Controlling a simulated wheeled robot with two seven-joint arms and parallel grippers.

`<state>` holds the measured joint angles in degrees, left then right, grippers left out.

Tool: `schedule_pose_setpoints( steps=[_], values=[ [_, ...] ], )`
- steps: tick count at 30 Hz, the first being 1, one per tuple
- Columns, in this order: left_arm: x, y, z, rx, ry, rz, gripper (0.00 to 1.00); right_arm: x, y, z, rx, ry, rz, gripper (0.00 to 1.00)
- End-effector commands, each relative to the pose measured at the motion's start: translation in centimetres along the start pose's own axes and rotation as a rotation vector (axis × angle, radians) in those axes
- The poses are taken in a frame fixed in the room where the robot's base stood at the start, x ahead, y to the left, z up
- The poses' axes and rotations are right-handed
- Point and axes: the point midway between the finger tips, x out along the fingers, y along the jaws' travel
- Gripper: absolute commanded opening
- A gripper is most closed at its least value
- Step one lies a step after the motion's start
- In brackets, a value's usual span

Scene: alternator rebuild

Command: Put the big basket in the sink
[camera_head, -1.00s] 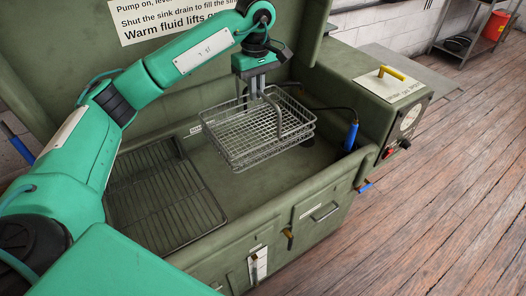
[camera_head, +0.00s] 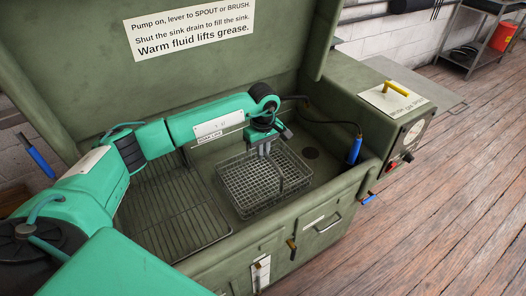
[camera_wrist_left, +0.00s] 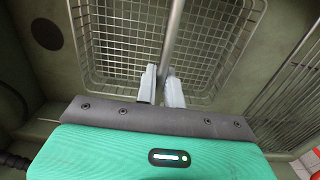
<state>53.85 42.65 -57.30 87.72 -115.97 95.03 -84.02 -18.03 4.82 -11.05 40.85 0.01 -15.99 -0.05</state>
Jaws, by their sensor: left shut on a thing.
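The big basket (camera_head: 262,182) is a rectangular wire mesh basket with an arched handle. It is low inside the green sink (camera_head: 318,180), right of the rack; I cannot tell whether its bottom touches the floor of the sink. My left gripper (camera_head: 265,149) is above the basket, shut on its handle. In the left wrist view the gripper (camera_wrist_left: 162,88) closes on the handle bar, with the basket mesh (camera_wrist_left: 120,40) beyond. My right gripper is not in view.
A wire drain rack (camera_head: 175,208) lies left of the basket. A blue-handled brush (camera_head: 354,149) on a hose stands at the right rim. The raised lid (camera_head: 100,60) is behind.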

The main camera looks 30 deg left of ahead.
Motion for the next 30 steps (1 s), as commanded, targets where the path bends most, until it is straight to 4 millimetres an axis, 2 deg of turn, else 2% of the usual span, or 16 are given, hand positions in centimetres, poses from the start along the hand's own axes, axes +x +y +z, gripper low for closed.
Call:
schedule_pose_setpoints(
  steps=[3,13,14,15,17,26,30],
  values=[
    [0.8,0.0,0.0,0.000,0.001,0.001,0.00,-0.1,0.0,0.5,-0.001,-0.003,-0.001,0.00],
    [1.1,0.0,-0.1,0.000,0.002,0.002,0.00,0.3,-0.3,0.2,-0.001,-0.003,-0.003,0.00],
    [1.1,0.0,0.0,0.000,0.001,0.000,0.15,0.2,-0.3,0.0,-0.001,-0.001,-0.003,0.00],
    [1.1,0.0,0.0,0.000,0.001,0.000,0.23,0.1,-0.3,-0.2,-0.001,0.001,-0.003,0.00],
    [1.1,0.0,0.0,0.000,0.001,0.000,0.31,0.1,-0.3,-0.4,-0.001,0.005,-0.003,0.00],
    [0.9,0.0,0.0,0.000,0.001,0.000,0.31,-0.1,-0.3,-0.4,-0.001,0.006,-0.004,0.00],
    [-0.2,0.1,-0.1,0.001,0.002,0.003,0.31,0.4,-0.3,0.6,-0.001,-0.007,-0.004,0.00]
  ],
)
